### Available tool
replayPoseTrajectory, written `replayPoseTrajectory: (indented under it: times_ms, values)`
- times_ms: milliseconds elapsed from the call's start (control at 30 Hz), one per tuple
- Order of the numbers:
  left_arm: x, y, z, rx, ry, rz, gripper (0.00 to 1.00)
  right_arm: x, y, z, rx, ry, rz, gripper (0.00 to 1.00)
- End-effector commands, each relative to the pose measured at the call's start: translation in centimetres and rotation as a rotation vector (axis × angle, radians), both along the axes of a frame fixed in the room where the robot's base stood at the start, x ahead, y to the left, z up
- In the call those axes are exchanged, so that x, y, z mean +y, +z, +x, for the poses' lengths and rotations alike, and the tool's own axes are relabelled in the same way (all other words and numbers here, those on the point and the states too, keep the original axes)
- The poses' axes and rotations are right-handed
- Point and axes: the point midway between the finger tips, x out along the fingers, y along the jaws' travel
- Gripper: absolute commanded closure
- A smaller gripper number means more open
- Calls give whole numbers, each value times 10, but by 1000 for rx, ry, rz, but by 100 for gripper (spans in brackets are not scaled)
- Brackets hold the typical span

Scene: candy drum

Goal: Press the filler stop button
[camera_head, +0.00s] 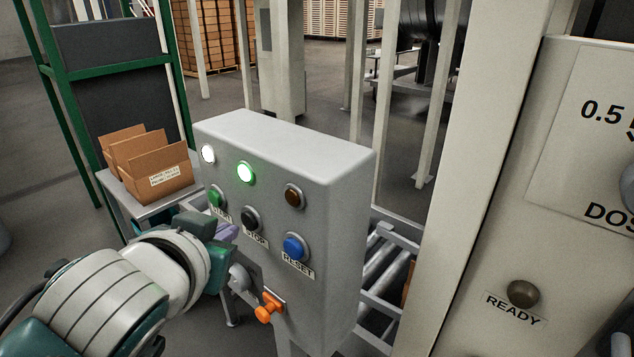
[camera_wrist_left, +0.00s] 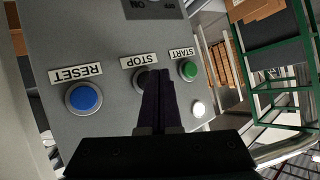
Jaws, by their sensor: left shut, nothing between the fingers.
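A grey control box (camera_head: 340,215) stands in the middle of the head view. Its black STOP button (camera_head: 251,218) sits between the green START button (camera_head: 216,197) and the blue RESET button (camera_head: 295,246). My left gripper (camera_head: 230,232) is shut and empty, close to the box front just below the STOP button in the picture. In the left wrist view, the shut fingers (camera_wrist_left: 158,78) point at the panel and partly cover the STOP button (camera_wrist_left: 140,77). I cannot tell if they touch it. My right gripper is not in view.
A white lamp (camera_head: 208,154) and a green lamp (camera_head: 246,173) are lit; a brown lamp (camera_head: 294,196) looks dark. An orange handle (camera_head: 268,308) sticks out low on the box. A pale post and READY panel (camera_head: 523,293) stand right. Cardboard boxes (camera_head: 160,178) stand behind left.

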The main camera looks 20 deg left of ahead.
Motion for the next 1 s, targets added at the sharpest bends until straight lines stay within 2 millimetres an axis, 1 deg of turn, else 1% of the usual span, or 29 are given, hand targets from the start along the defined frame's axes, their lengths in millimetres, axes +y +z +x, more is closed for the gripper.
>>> replayPoseTrajectory:
  times_ms: [167, 400, 1000]
  values:
    - [0, 0, 1, 0, 0, 0, 100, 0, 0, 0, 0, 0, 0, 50]
    - [-3, 0, 8, 0, 0, 0, 100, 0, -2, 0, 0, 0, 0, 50]
    - [-4, 0, 10, 0, 0, -1, 100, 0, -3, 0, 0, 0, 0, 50]
